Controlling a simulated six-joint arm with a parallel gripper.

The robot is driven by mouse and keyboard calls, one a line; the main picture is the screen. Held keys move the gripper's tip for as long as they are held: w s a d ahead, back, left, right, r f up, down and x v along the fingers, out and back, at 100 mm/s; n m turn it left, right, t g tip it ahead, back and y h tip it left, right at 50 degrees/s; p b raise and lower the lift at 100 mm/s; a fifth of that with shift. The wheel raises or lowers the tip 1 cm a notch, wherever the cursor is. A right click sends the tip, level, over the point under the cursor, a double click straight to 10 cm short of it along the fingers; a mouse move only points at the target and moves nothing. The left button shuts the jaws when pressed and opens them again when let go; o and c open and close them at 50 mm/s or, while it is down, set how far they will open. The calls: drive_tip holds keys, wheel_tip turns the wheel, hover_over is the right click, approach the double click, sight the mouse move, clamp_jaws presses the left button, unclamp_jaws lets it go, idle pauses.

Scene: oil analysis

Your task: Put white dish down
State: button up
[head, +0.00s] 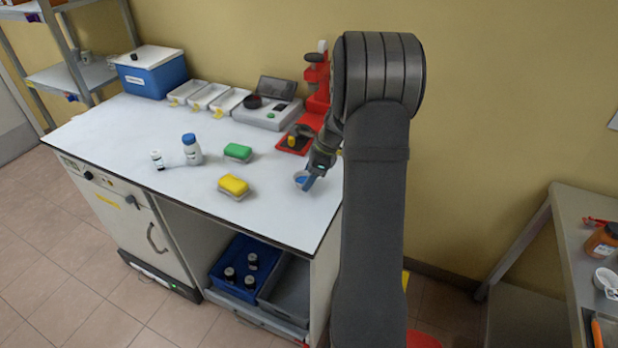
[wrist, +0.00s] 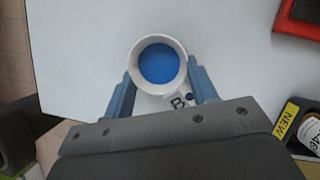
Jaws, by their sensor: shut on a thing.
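A small round white dish (wrist: 136,66) with a blue inside shows in the wrist view between the two blue-grey fingers of my gripper (wrist: 162,90). The fingers are shut on its sides. A label with the letter B is partly visible near the dish. In the head view the dish (head: 301,178) is small, at the tip of my gripper (head: 308,179), over the right end of the white worktop (head: 190,205). I cannot tell whether the dish touches the worktop.
A red device (head: 317,80) and a grey scale (head: 268,114) are behind. The worktop's front right is clear.

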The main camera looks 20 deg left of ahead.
drive_tip(key=shift+f, duration=0.45)
drive_tip(key=shift+f, duration=0.15)
drive_tip(key=o, duration=1)
drive_tip(key=shift+c, duration=0.2)
drive_tip(key=v, duration=1.2)
drive_tip(key=shift+d, duration=0.1)
